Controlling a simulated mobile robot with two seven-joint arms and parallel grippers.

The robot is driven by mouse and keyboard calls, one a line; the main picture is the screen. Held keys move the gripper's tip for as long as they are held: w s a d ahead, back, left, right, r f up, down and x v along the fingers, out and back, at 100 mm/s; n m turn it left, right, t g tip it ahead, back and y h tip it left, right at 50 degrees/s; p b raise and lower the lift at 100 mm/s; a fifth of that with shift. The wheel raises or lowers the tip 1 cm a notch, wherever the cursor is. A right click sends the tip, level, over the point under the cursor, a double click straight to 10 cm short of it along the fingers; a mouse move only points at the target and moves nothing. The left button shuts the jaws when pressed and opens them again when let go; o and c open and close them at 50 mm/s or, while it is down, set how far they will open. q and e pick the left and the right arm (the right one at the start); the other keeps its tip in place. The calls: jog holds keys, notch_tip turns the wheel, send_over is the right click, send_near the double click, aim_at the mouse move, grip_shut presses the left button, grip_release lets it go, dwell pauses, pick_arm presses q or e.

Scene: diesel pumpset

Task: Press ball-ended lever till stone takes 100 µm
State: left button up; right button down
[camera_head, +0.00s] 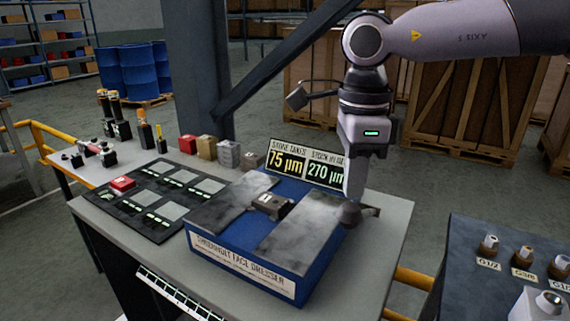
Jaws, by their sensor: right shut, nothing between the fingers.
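The blue face dresser (305,260) stands on the grey bench with two grey stone-like plates on top. A small dark block (271,206) with a pale mark sits between the plates. Behind it, the "stone takes" display (287,163) reads 75 µm, and the one beside it (325,175) reads 270 µm. A dark ball-ended lever (368,211) shows at the dresser's right side. My right gripper (353,198) points down, shut and empty, with its tips at the lever's dark end; I cannot tell whether they touch. My left gripper is out of view.
A dark mat (158,200) with marked cells and a red block (122,184) lies at the left. Several small blocks (206,147) line the bench's back. A dark post (195,60) and brace rise behind. A second panel (480,280) stands at right.

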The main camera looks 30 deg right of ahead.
aim_at(352, 205)
jog(key=c, duration=1.5)
grip_release()
jog(key=shift+f, duration=0.15)
jog(key=shift+f+b, duration=1.65)
jog(key=shift+f, duration=0.15)
jog(key=f+b, duration=0.1)
jog(key=s+a+f+b, duration=0.1)
jog(key=f+b, duration=0.1)
jog(key=a+f+b, duration=0.1)
jog(key=f+b, duration=0.1)
jog(key=shift+s+a+f, duration=0.15)
jog(key=shift+a+f, duration=0.05)
jog(key=shift+f, duration=0.05)
jog(key=shift+f+b, duration=0.1)
jog(key=shift+b, duration=0.2)
